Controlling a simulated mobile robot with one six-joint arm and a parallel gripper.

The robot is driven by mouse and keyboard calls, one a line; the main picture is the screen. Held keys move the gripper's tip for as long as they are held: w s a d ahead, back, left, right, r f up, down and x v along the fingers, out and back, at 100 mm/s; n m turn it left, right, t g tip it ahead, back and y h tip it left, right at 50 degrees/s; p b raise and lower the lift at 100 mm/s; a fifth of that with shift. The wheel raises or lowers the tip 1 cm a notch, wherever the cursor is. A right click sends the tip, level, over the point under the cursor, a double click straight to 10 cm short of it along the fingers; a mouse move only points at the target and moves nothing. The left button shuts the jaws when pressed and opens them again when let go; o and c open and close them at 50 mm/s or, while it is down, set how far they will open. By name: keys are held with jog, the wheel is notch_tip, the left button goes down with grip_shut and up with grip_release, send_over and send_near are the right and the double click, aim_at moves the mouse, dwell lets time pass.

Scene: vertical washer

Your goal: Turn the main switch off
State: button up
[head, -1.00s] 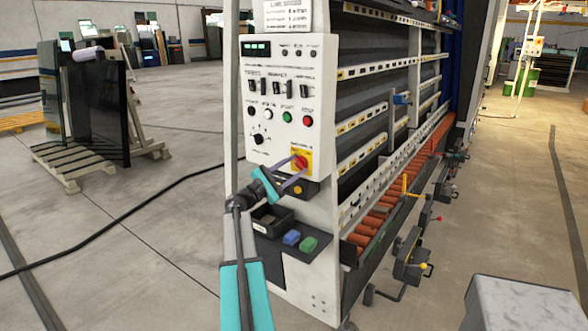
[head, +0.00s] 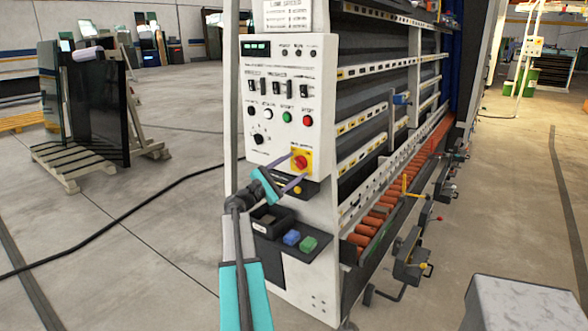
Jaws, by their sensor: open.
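The main switch is a red knob (head: 301,161) on a square yellow plate, low on the right of the white control panel (head: 255,150). My gripper (head: 298,167) is open in front of it. One purple finger reaches the upper left of the knob, and the other reaches the plate's lower edge. I cannot tell whether either finger touches the knob. The knob's exact turn angle is too small to read.
A black shelf (head: 322,240) with an open bin (head: 268,222), a blue block (head: 291,238) and a green block (head: 309,244) lies below the gripper. The roller conveyor (head: 375,222) runs away to the right. Floor to the left is open, crossed by a black cable.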

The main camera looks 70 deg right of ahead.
jog(key=b+v, duration=0.2)
jog(key=v, duration=1.1)
jog(key=shift+a, duration=0.2)
jog(key=shift+w, duration=0.1)
